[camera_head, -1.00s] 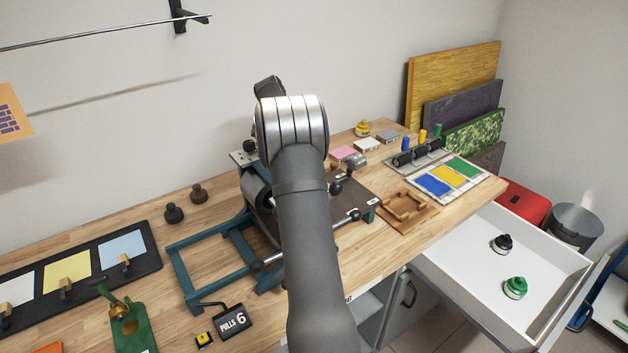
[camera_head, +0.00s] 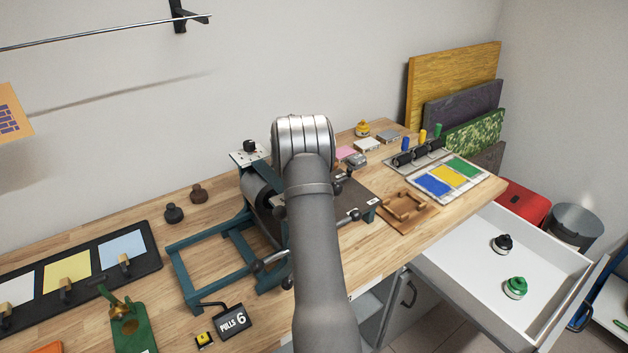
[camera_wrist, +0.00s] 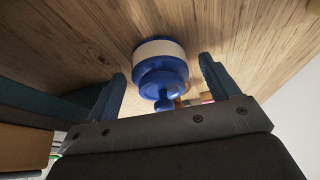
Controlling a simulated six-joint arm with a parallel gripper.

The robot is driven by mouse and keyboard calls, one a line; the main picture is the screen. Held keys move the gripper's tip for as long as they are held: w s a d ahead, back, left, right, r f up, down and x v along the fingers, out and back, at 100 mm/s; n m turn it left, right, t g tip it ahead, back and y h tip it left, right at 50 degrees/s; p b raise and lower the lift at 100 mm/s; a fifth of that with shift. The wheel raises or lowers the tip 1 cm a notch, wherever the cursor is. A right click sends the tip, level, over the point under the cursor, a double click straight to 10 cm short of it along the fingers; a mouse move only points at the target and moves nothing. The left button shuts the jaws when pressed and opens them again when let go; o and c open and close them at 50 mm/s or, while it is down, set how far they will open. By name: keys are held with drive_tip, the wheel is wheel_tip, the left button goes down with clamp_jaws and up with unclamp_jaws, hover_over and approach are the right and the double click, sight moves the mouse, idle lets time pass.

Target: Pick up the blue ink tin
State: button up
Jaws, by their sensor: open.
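The blue ink tin (camera_wrist: 160,72) shows in the wrist view, with a pale band around it and a blue knob on its lid. It stands on the wooden bench top. My gripper (camera_wrist: 163,66) is open, with one finger on either side of the tin. The fingers look apart from the tin, with a gap on both sides. In the head view my arm hides the tin and my gripper.
A teal-framed press (camera_head: 228,250) stands around my arm on the bench. A wooden tray (camera_head: 402,211) and colour slab (camera_head: 447,180) lie to the right. An open white drawer (camera_head: 465,258) holds a black tin (camera_head: 502,244) and a green tin (camera_head: 515,287).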

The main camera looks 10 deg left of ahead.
drive_tip(key=c, duration=1.3)
